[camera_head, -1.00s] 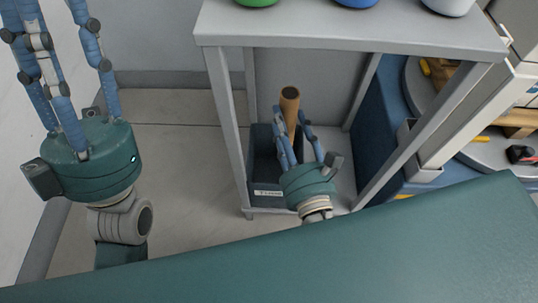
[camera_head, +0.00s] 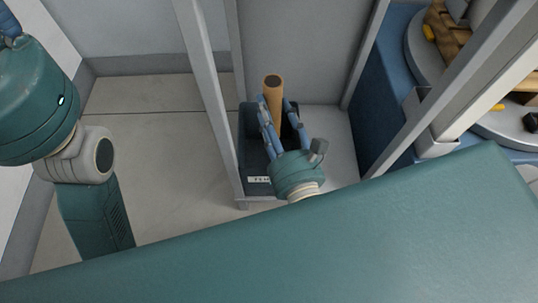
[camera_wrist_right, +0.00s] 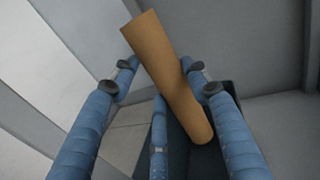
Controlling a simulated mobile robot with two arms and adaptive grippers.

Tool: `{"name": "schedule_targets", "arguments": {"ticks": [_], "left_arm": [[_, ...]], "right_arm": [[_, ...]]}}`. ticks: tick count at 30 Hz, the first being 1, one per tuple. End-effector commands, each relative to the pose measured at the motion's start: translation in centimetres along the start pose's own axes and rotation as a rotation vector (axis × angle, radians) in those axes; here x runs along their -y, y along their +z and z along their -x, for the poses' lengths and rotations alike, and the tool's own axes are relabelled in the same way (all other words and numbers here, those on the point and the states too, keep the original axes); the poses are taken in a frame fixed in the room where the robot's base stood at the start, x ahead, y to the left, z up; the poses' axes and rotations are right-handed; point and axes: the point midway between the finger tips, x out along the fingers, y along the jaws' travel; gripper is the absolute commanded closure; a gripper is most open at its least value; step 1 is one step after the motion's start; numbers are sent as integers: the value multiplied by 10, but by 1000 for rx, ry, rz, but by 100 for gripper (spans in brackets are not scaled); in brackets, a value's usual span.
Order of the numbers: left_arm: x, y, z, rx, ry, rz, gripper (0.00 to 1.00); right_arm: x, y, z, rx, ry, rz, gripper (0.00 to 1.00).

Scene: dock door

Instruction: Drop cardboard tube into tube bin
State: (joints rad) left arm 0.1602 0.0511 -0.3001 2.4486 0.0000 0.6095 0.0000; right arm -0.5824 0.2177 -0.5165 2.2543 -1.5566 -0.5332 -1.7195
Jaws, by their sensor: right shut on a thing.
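A brown cardboard tube (camera_head: 273,98) stands nearly upright in my right gripper (camera_head: 279,108). In the right wrist view the tube (camera_wrist_right: 170,65) slants between the fingers of this gripper (camera_wrist_right: 164,72), which is shut on it. The dark tube bin (camera_head: 250,150), with a white label on its front, stands under and around the gripper's far side. The tube's lower end shows over the dark bin (camera_wrist_right: 180,155) in the wrist view; I cannot tell how deep it reaches. My left gripper (camera_head: 8,22) is at the top left, its fingers almost wholly out of frame.
Grey frame posts (camera_head: 212,95) stand left and right of the bin. A blue cabinet (camera_head: 382,80) and a round grey tray (camera_head: 430,50) with wooden pieces are at the right. Bare floor (camera_head: 155,150) lies left of the bin.

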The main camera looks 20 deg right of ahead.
Motion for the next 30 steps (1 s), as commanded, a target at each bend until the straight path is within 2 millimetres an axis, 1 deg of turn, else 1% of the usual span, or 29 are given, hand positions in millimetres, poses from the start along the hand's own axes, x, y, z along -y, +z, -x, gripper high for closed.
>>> {"name": "schedule_targets", "arguments": {"ticks": [8, 9, 11, 12, 20, 23, 26, 30], "left_arm": [[0, -1, -2, -4, 2, -1, 60], [0, -1, -2, -4, 2, -1, 60], [0, -1, -2, -4, 2, -1, 60], [0, -1, -2, -4, 2, -1, 60], [0, -1, -1, -4, 2, -1, 60], [0, 0, -1, -3, 2, -1, 60], [0, 0, -1, -3, 2, -1, 60], [0, 0, -1, -3, 2, -1, 60]], "right_arm": [[0, 0, 0, 0, 0, 0, 80], [0, 0, 0, 0, 0, 0, 52], [0, 0, 0, 0, 0, 0, 40], [0, 0, 0, 0, 0, 0, 32], [0, -1, 0, 0, 0, 1, 32], [0, -2, 4, -1, 0, 3, 32], [0, -3, 15, -5, 1, 4, 32], [-1, -3, 43, -7, 3, 5, 32]]}}
